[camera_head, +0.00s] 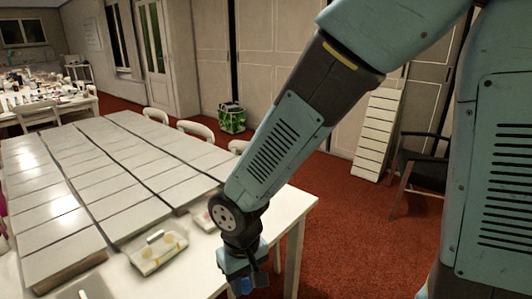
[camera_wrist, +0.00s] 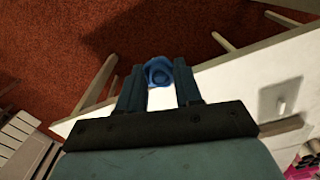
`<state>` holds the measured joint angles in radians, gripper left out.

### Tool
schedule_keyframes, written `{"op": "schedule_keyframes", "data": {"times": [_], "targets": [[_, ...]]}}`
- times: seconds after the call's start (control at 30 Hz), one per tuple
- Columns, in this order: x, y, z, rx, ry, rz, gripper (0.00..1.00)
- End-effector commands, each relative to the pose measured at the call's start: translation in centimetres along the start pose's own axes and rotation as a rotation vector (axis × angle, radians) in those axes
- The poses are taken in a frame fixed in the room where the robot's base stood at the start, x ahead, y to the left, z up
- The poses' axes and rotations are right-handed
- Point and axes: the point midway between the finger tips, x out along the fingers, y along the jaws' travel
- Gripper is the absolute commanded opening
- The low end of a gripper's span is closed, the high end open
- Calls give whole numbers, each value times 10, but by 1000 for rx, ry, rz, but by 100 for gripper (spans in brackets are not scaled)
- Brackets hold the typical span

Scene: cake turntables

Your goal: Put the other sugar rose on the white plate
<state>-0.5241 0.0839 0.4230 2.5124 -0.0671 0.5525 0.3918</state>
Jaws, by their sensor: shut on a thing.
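My gripper (camera_wrist: 160,88) is shut on a blue sugar rose (camera_wrist: 158,70), which sits between the two fingertips in the wrist view. In the head view my gripper (camera_head: 247,284) hangs low near the front right of the white table, with a bit of the blue rose (camera_head: 243,286) showing at its lower end. The rose is held in the air, close to the table's edge in both views. I cannot clearly make out the white plate in either view; my arm covers part of the table.
The white table (camera_head: 288,211) carries rows of grey flat panels (camera_head: 110,165). A pale tray-like item (camera_head: 155,251) with yellowish pieces lies near its front. In the wrist view a pale square item (camera_wrist: 270,104) lies on the table. Chairs (camera_head: 196,129) stand along the far side.

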Motion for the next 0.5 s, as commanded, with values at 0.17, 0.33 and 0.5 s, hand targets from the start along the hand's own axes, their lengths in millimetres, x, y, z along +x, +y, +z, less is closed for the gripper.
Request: {"op": "schedule_keyframes", "data": {"times": [0.17,0.33,0.5], "targets": [[7,23,-21,56,-3,-1,6],[15,47,-46,111,-3,-1,6],[31,86,-78,186,-5,0,6]]}}
